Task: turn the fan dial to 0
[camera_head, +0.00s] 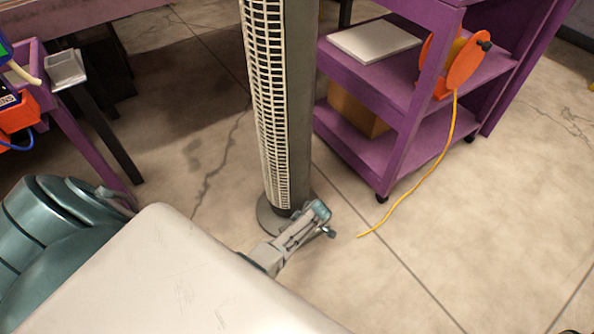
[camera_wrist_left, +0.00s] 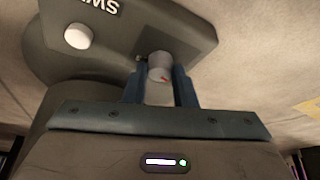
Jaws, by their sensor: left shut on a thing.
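The tall grey tower fan (camera_head: 284,110) with a pale grille stands on its round base (camera_head: 268,215) in the head view. My left gripper (camera_head: 322,218) is low beside the base, on its right. In the left wrist view a dark panel (camera_wrist_left: 190,32) carries a white round knob (camera_wrist_left: 78,36) and partly visible upside-down lettering. The fan dial (camera_wrist_left: 158,62), a small pale knob with a red mark, sits between the two blue fingers of the left gripper (camera_wrist_left: 160,85), which are shut on it. The dial's numbers are not readable. My right gripper is not in view.
A purple shelf cart (camera_head: 410,110) stands right of the fan, with an orange cable reel (camera_head: 468,66) on it. Its yellow cable (camera_head: 432,172) trails onto the floor near the gripper. A purple table leg (camera_head: 95,140) is at the left. Floor at the right is open.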

